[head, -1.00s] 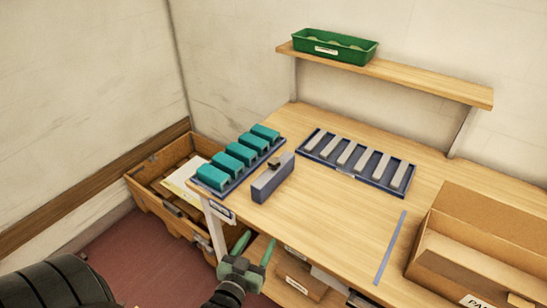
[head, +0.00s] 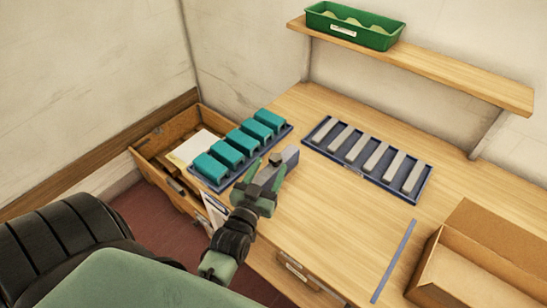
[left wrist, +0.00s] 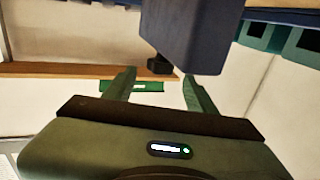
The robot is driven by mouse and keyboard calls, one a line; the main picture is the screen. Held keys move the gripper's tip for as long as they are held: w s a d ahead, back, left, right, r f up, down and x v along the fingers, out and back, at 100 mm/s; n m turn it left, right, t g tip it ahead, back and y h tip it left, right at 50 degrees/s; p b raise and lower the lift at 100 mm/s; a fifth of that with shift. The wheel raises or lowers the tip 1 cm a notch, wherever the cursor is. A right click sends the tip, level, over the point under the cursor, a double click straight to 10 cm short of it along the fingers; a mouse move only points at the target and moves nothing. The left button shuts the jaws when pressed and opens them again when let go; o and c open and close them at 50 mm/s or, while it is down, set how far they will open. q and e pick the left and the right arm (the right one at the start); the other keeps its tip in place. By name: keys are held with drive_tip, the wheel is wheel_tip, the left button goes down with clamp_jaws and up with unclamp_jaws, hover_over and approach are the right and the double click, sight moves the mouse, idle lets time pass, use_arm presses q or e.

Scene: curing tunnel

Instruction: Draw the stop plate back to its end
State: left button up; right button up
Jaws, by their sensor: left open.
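The stop plate (head: 290,158) is a grey-blue upright block on the table, just right of the tray (head: 211,184) of teal blocks. Its dark knob (head: 275,159) is partly hidden by my left gripper (head: 267,173) in the head view. My left gripper is open, with its fingers pointing at the knob. In the left wrist view, the stop plate (left wrist: 190,38) fills the upper middle. The knob (left wrist: 160,65) shows between and just past the open fingertips (left wrist: 157,78); I cannot tell whether they touch it. My right gripper is out of view.
A blue rack (head: 361,173) with several grey bars lies at the table's back. A blue strip (head: 394,262) and a cardboard box (head: 470,265) are at right. A green bin (head: 352,27) stands on the shelf (head: 430,66). A wooden crate (head: 150,167) is at left.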

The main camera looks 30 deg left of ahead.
sight(273, 162)
use_arm(q)
drive_tip(key=x, duration=0.2)
drive_tip(key=shift+w, duration=0.3)
drive_tip(key=shift+w+a, duration=0.15)
drive_tip(key=shift+w, duration=0.15)
clamp_jaws()
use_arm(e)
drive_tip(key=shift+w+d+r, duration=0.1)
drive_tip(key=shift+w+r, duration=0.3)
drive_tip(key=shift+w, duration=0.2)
use_arm(q)
drive_tip(key=shift+f, duration=0.1)
